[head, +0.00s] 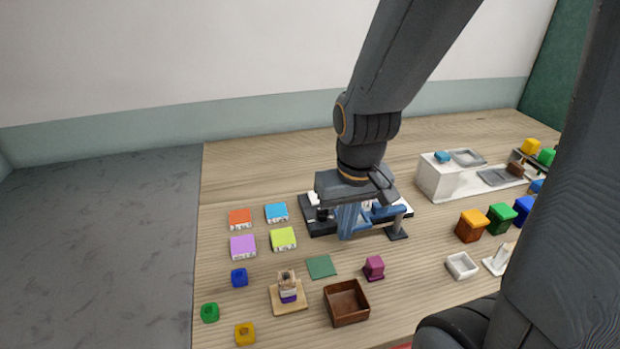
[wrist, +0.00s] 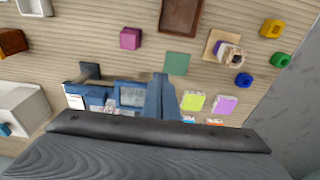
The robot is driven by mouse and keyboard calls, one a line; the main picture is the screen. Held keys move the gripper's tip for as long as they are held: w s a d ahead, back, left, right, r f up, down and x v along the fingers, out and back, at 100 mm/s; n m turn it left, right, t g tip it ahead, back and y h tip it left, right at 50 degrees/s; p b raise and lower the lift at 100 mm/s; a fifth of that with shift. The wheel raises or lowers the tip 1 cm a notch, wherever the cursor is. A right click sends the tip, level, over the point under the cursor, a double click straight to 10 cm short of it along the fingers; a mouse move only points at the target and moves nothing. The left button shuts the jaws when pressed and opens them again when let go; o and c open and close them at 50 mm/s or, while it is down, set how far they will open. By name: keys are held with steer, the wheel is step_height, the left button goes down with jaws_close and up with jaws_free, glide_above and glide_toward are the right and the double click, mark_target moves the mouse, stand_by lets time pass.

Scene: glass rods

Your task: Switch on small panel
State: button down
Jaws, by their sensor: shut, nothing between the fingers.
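My gripper (head: 346,235) points down over a dark board (head: 318,228) with white and blue parts, which looks like the small panel. The blue fingers are shut and empty. The gripper and arm hide much of the board's middle, and I cannot make out a switch or its state. In the wrist view the closed fingers (wrist: 160,80) stand at the centre, with the blue and white parts of the board (wrist: 100,97) left of them. I cannot tell whether the fingertips touch the board.
Coloured blocks, such as a lime one (head: 283,238), lie left of the board. A green square (head: 320,266), magenta block (head: 374,267) and brown tray (head: 347,314) lie in front. A white unit (head: 437,184) and coloured containers stand right. Bare wood lies behind.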

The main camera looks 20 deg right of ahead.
steer(key=shift+a, duration=0.1)
step_height(320, 180, up, 8)
steer(key=f+b, duration=0.1)
steer(key=b, duration=0.4)
glide_above(312, 193)
steer(key=s, duration=0.3)
steer(key=shift+r, duration=0.25)
steer(key=f+p, duration=0.1)
steer(key=f, duration=0.3)
steer(key=w+f+p, duration=0.1)
steer(key=f, duration=0.4)
steer(key=w+f, duration=0.1)
steer(key=f, duration=0.4)
steer(key=shift+w+p, duration=0.15)
steer(key=shift+p, duration=0.25)
